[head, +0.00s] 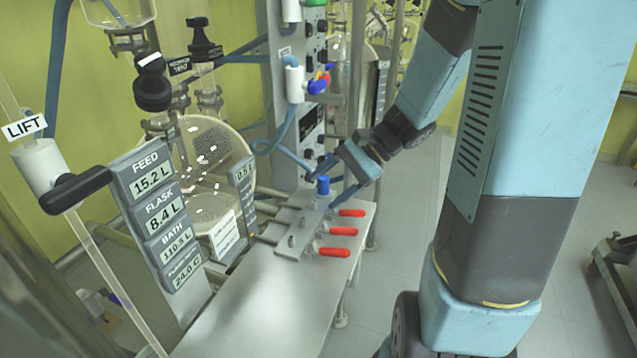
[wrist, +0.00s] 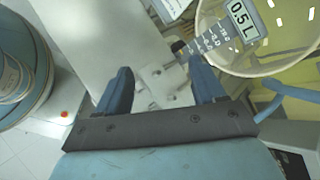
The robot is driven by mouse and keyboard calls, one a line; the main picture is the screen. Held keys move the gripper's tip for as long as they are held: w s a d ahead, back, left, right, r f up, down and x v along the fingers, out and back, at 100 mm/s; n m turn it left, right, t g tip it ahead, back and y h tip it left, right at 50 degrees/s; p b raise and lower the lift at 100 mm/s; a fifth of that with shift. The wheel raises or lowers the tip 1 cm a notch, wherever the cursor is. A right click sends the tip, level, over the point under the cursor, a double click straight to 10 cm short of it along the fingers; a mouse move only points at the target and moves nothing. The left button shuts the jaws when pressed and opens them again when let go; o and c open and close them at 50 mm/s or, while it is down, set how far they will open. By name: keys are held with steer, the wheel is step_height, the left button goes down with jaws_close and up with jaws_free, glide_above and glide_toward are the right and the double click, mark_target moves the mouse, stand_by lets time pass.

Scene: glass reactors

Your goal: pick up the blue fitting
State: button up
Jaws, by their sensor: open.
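The blue fitting (head: 322,186) is a small upright blue cap on the far end of a grey valve block (head: 283,248). My gripper (head: 324,192) is open in the head view, with its blue fingers reaching down around or just beside the fitting. I cannot tell if either finger touches it. In the wrist view, my open gripper (wrist: 160,75) has its two fingers spread over part of the grey plate and its small metal studs. The blue fitting does not show clearly there.
Red valve handles (head: 343,231) stick out from the block's right side. The metal bench (head: 265,305) is clear in front. A display column (head: 160,220), a glass vessel (head: 205,160) and a blue hose (head: 290,140) stand to the left and behind.

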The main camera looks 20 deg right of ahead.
steer(key=w+d+f+m+t+y, duration=0.4)
steer(key=w+d+f+m+t, duration=0.25)
steer(key=w+m, duration=0.25)
steer(key=m+t+h, duration=0.3)
steer(key=m+t, duration=0.4)
steer(key=m, duration=0.2)
glide_toward(328, 180)
steer(key=x, duration=1.1)
steer(key=shift+w+a, duration=0.1)
steer(key=shift+w, duration=0.1)
steer(key=shift+c, duration=0.4)
steer(key=c, duration=1.2)
